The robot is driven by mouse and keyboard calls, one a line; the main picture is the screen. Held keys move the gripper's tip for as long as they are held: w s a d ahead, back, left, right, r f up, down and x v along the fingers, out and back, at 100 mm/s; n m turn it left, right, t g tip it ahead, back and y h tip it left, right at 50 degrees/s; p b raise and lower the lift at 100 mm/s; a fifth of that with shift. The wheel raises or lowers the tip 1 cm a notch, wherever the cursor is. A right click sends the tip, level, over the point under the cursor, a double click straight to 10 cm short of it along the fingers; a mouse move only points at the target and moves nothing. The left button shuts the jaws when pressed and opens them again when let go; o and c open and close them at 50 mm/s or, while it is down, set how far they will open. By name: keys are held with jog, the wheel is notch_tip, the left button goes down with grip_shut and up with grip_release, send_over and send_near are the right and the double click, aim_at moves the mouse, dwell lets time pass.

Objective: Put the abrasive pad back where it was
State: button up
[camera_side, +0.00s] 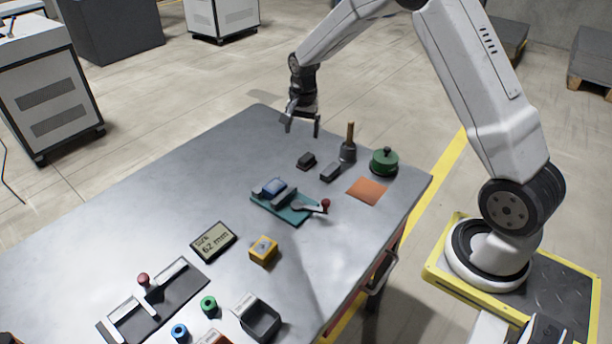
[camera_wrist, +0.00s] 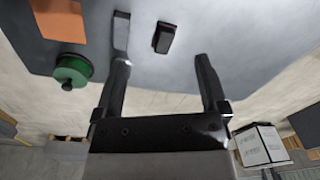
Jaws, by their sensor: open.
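My gripper (camera_side: 302,126) is open and empty, above the far edge of the grey table. In the wrist view its two fingers (camera_wrist: 162,62) stand well apart. A small dark block (camera_side: 306,160) with a reddish edge lies on the table below and a little beyond the fingers; it also shows in the wrist view (camera_wrist: 163,38). It may be the abrasive pad, but I cannot tell for sure. A flat orange square (camera_side: 367,190) lies bare near the table's right edge, and also shows in the wrist view (camera_wrist: 59,20).
A teal fixture (camera_side: 284,206) with a red-knobbed lever is nearer. A display (camera_side: 213,241) and yellow block (camera_side: 263,250) lie farther forward.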

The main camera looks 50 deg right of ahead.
jog(key=s+a+r+n+t, duration=0.1)
jog(key=s+a+n, duration=0.5)
jog(key=s, duration=0.4)
jog(key=s+a+r+n+t, duration=0.1)
jog(key=s+a+n, duration=0.6)
jog(key=s, duration=0.3)
jog(key=shift+s+a+r, duration=0.2)
jog(key=shift+s+r, duration=0.15)
jog(key=shift+r, duration=0.05)
